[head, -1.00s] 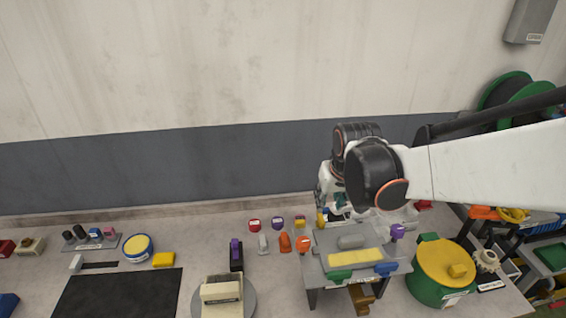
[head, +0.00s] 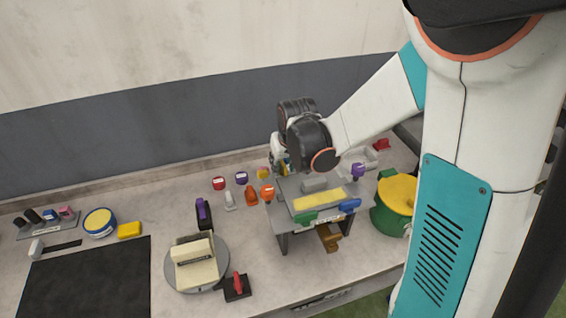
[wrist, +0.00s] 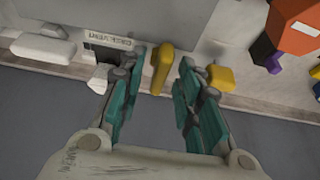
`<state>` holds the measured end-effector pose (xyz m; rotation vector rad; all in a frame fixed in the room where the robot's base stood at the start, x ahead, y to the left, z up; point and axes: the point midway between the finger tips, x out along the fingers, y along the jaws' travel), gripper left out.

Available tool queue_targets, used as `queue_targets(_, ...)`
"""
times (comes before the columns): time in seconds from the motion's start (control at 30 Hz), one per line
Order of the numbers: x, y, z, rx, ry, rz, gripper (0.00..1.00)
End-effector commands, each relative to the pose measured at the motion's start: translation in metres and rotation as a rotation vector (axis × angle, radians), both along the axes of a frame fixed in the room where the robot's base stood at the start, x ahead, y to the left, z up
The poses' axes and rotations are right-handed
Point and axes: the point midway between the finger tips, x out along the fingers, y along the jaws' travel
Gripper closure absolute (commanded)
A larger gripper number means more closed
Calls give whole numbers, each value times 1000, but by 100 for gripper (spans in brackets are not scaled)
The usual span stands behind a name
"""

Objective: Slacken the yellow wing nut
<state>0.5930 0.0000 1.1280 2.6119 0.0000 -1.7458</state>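The yellow wing nut (wrist: 161,70) is an upright narrow yellow tab in the wrist view, beside a grey panel edge. My gripper (wrist: 161,64) is open, with one teal finger on each side of the tab. Gaps show on both sides, so neither finger appears to touch it. In the head view my gripper (head: 283,152) hangs at the back left of the raised grey stand, and the wing nut is mostly hidden there.
A second yellow knob (wrist: 220,78) sits just outside the right finger. An orange block (wrist: 295,25) is further right. In the head view the grey stand (head: 285,207) has an orange knob (head: 267,192) close by, and a green drum (head: 390,218) stands to its right.

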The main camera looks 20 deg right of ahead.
Motion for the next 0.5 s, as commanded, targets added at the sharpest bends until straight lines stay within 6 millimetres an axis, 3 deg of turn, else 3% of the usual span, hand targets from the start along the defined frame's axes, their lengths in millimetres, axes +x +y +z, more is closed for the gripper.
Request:
queue_targets(0.13, 0, 0, 0, 0, 0, 0, 68)
queue_targets(0.3, 0, 0, 0, 0, 0, 0, 100)
queue_targets(0.5, 0, 0, 0, 0, 0, 1, 100)
